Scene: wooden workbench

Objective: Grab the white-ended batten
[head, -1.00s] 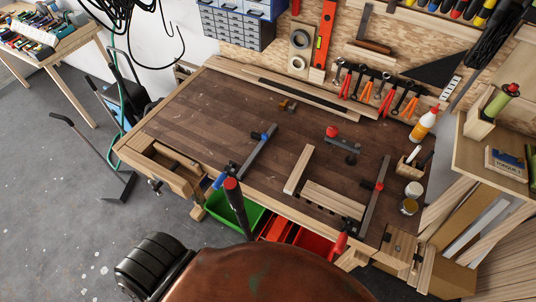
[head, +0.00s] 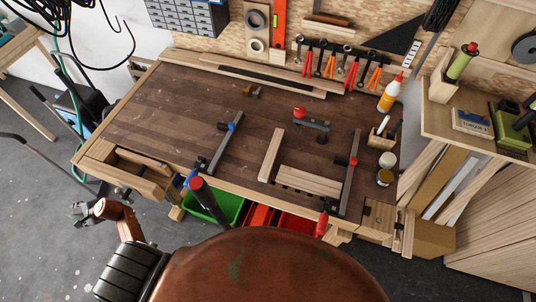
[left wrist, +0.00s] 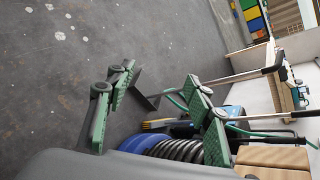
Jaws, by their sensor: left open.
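Several pale battens lie on the wooden workbench (head: 180,125). A long pair lies along the back edge (head: 210,66), one beside a black strip. A shorter batten (head: 270,156) and a wider slatted piece (head: 309,180) form a corner at the front right. My left gripper (head: 82,214) is off the bench's left front corner, over the floor, far from the battens. In the left wrist view its green-padded fingers (left wrist: 158,108) are apart with nothing between them. My right gripper is not in view.
Clamps (head: 225,143) and a red-knobbed tool (head: 312,122) stand on the bench. A glue bottle (head: 391,94) and jars are at the right. A vise (head: 128,170) is at the left front. The middle left of the bench top is mostly clear.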

